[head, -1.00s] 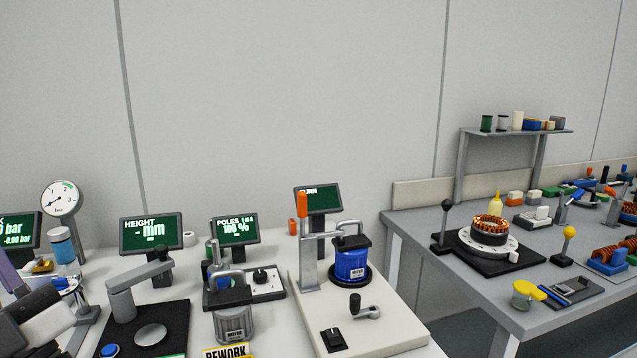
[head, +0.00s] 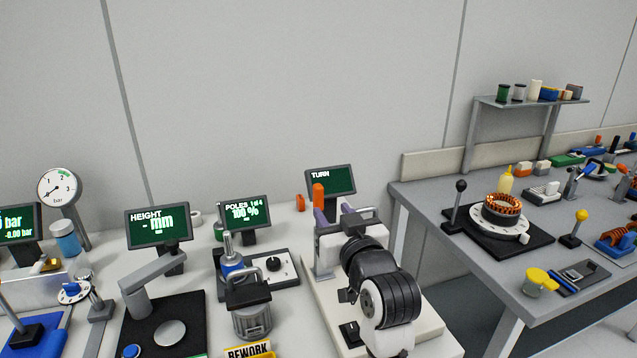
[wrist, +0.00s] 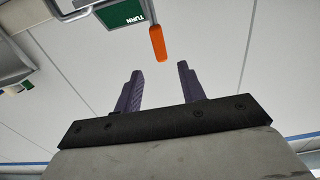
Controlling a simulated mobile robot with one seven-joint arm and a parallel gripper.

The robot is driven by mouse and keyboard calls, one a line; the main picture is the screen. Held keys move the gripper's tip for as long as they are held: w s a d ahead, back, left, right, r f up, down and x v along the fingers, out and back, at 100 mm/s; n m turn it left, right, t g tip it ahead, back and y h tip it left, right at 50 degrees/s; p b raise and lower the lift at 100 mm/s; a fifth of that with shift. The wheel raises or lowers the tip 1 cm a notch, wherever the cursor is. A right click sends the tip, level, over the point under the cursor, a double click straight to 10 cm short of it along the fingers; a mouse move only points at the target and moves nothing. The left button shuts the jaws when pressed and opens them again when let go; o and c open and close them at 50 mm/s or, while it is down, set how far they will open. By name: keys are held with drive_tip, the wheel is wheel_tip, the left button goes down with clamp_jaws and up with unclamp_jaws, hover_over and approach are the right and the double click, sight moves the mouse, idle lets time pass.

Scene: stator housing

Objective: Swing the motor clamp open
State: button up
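The motor clamp's orange handle (head: 318,195) stands upright on its grey post in the head view. In the wrist view the orange handle (wrist: 158,44) lies just beyond my fingertips, roughly in line with the gap between them. My gripper (wrist: 160,68) is open and empty, its two purple fingers spread apart. In the head view my gripper (head: 332,211) is close to the handle, and my wrist covers most of the clamp station. The blue motor under the clamp arm is hidden in the head view. I cannot tell whether a finger touches the handle.
The TURN screen (head: 330,180) stands close behind the clamp. To the left are a grey motor (head: 252,318), the POLES screen (head: 246,212) and the height gauge arm (head: 155,270). A second bench (head: 420,215) with a stator stands to the right. The wall behind is bare.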

sight(320, 194)
drive_tip(key=p+x, duration=0.3)
drive_tip(key=x, duration=0.7)
drive_tip(key=shift+r, duration=0.1)
drive_tip(key=shift+w+a, duration=0.25)
drive_tip(key=shift+w, duration=0.4)
drive_tip(key=shift+c, duration=0.4)
clamp_jaws()
